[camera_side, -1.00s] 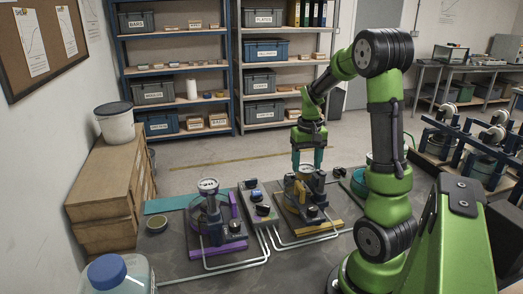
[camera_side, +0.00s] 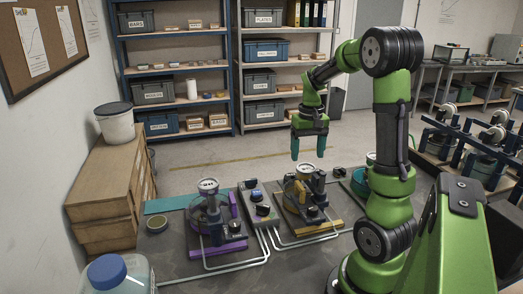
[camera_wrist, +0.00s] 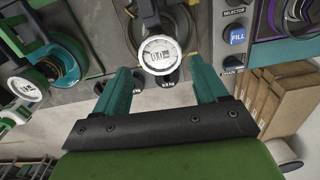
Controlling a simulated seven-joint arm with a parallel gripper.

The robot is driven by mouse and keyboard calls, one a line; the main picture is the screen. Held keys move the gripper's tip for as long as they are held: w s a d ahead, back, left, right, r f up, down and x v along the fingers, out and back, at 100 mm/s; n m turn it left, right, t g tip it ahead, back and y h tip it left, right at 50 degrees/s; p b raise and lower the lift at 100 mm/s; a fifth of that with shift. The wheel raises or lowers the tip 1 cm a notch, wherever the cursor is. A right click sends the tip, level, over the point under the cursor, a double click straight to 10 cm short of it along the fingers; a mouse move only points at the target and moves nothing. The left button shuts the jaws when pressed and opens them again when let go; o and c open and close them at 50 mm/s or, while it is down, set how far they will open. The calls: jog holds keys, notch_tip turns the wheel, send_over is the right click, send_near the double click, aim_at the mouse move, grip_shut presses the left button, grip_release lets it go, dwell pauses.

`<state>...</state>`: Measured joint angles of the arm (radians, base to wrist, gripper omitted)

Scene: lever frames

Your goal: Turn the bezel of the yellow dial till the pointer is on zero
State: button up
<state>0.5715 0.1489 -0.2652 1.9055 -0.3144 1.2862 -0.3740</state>
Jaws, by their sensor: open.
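The yellow dial (camera_side: 305,171) is a round, white-faced gauge on the fixture with yellow parts (camera_side: 318,229), right of centre on the bench in the side view. In the wrist view its face (camera_wrist: 160,55) shows with a pale rim and dark marks. The pointer is too small to read against zero. My gripper (camera_side: 309,152) hangs above the dial, pointing down, with a gap below the fingertips. In the wrist view the teal fingers (camera_wrist: 164,76) stand apart on either side of the dial, holding nothing.
A similar gauge (camera_side: 208,186) stands on a purple-based fixture to the left. A control box with knobs (camera_side: 258,208) stands between them; a blue FILL button (camera_wrist: 237,37) shows in the wrist view. Pale pipes run along the bench front. The air around my gripper is clear.

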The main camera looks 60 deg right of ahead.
aim_at(307, 167)
notch_tip(307, 167, up, 13)
dwell(0.3)
